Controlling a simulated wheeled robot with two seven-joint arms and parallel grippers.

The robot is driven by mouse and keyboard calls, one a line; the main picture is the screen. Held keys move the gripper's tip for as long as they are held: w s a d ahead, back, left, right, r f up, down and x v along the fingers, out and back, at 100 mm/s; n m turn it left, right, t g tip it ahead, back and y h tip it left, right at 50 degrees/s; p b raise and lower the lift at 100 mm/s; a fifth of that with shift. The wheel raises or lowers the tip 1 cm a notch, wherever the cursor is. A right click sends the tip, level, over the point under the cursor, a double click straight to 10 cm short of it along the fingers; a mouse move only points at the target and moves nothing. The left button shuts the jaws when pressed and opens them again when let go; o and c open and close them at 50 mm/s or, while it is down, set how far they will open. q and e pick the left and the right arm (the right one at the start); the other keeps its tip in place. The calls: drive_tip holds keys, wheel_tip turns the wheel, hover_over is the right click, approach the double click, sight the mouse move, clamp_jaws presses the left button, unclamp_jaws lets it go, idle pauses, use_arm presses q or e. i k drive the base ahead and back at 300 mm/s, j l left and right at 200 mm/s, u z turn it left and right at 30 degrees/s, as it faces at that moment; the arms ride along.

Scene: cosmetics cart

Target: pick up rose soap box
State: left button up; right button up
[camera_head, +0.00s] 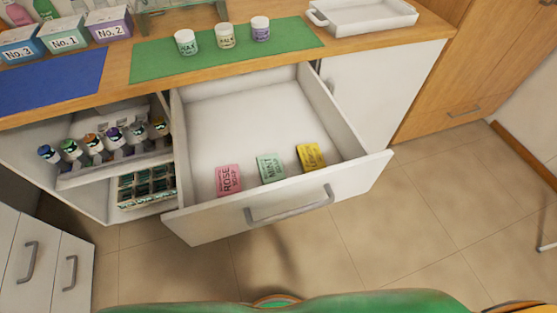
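The rose soap box (229,180) is pink, labelled ROSE SOAP, and lies at the front left inside the open drawer (225,112). To its right in the drawer are a green mint soap box (271,167) and a yellow soap box (311,157). The three boxes are apart, near the drawer's front wall. Neither of my grippers is in view.
The drawer front with its grey handle (290,207) sticks out from the cart. Three small jars (225,37) stand on a green mat (150,64) above. A white tray (362,17) stands at the back right. Bottles (114,137) fill the open shelf left of the drawer.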

sight(228, 180)
drive_tip(key=j+z, duration=0.3)
drive_tip(key=j, duration=0.15)
drive_tip(key=k+j+z, duration=0.1)
drive_tip(key=j+z, duration=0.2)
drive_tip(key=k+j+z, duration=0.1)
drive_tip(key=j+z, duration=0.25)
drive_tip(key=j, duration=0.15)
drive_tip(key=k+j+z, duration=0.15)
drive_tip(key=j+z, duration=0.15)
drive_tip(key=j, duration=0.1)
